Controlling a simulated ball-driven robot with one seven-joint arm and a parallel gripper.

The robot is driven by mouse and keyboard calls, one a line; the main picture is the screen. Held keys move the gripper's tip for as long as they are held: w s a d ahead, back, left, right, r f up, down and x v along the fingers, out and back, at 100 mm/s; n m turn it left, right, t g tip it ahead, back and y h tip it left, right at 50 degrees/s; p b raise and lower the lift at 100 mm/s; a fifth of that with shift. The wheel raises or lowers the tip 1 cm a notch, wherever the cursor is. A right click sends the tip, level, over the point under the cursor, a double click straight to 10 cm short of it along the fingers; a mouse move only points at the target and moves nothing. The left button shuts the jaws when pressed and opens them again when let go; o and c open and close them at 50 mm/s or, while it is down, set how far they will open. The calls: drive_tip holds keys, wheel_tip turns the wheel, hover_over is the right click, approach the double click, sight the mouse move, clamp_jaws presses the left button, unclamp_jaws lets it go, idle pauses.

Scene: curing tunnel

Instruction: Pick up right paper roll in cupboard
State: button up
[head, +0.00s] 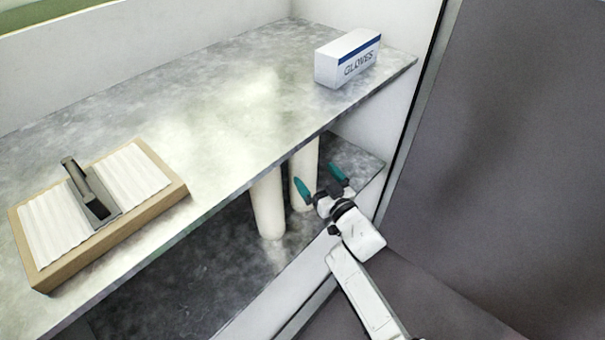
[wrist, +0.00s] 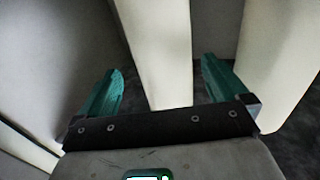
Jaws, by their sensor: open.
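Two tall cream paper rolls stand upright in the cupboard under the worktop. The right paper roll (head: 303,170) is farther back along the cupboard; its top is hidden under the worktop edge. The left roll (head: 267,205) is nearer. My gripper (head: 320,183) is open, with teal fingers, at the cupboard's front beside the right roll; its left finger overlaps that roll's edge in the head view. In the wrist view, one roll, seemingly the right one (wrist: 160,50), appears between the open fingers (wrist: 160,85). The other roll (wrist: 284,65) is outside the fingers, at the picture's right. Contact cannot be told.
The grey mottled worktop (head: 215,115) overhangs the rolls, its front edge close to my gripper. On it are a gloves box (head: 345,60) and a wooden tray (head: 165,203) with white ridged material and a dark-handled tool. A white side wall (head: 393,105) closes the cupboard's right end.

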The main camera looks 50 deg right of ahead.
drive_tip(key=b+x, duration=0.2)
drive_tip(key=x, duration=0.5)
drive_tip(key=shift+w+r, duration=0.15)
drive_tip(key=shift+w, duration=0.25)
drive_tip(key=shift+c, duration=0.5)
drive_tip(key=c, duration=1.2)
drive_tip(key=shift+r, duration=0.15)
drive_tip(key=shift+c, duration=0.5)
